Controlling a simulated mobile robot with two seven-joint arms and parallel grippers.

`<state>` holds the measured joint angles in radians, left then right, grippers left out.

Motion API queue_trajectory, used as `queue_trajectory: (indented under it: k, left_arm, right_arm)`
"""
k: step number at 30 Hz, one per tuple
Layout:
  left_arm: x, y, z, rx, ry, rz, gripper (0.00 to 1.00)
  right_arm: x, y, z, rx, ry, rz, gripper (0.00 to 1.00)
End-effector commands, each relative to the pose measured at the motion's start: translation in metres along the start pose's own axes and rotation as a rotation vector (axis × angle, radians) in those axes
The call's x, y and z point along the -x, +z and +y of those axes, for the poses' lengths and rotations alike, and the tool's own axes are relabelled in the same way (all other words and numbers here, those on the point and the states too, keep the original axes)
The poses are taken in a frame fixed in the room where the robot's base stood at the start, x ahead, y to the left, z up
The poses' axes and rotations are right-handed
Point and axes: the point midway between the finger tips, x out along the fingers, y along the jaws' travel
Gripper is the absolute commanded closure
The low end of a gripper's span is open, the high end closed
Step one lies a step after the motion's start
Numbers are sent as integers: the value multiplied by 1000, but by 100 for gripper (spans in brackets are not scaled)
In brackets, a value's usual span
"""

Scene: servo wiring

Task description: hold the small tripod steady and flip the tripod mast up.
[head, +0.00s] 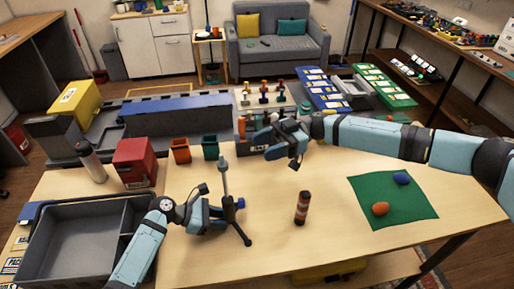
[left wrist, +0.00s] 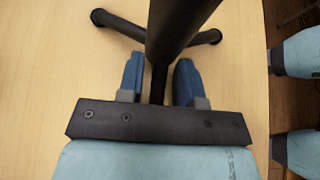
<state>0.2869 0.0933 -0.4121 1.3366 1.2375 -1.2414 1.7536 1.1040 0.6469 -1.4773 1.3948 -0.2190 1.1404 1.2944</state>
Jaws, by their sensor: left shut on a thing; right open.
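The small tripod (head: 236,226) stands on the table with dark legs spread and a blue part at its side. Its grey mast (head: 225,180) points up, close to upright, with a small head on top. My left gripper (head: 216,212) is shut on the tripod low down. In the left wrist view, the blue fingers (left wrist: 158,82) sit either side of its thin dark column, and the thick dark mast (left wrist: 180,25) rises towards the camera. My right gripper (head: 277,147) is open and empty, to the right of and beyond the mast top, apart from it.
A grey bin (head: 72,262) stands left. A red box (head: 134,162) and orange and green cups (head: 210,147) stand behind the tripod. A striped cylinder (head: 302,208) is to its right. A green mat (head: 393,200) holds two small items. The table between is clear.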

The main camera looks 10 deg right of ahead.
Motion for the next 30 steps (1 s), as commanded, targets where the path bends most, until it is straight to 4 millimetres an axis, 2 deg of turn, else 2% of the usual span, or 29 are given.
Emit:
queue_trajectory:
  k: [8,9,12,13,23,26,30]
  left_arm:
    - [0,1,0,-1,1,-1,80]
    - [0,1,0,-1,1,-1,65]
    - [0,1,0,-1,1,-1,42]
    - [0,1,0,-1,1,-1,37]
    - [4,0,0,0,1,0,37]
    - [15,0,0,0,0,0,37]
    - [43,-1,0,-1,2,2,37]
  right_arm:
    - [0,0,0,0,0,0,47]
    - [0,0,0,0,0,0,47]
    - [0,0,0,0,0,0,47]
    - [0,0,0,0,0,0,47]
    - [0,0,0,0,0,0,47]
    - [0,0,0,0,0,0,47]
    - [0,0,0,0,1,0,47]
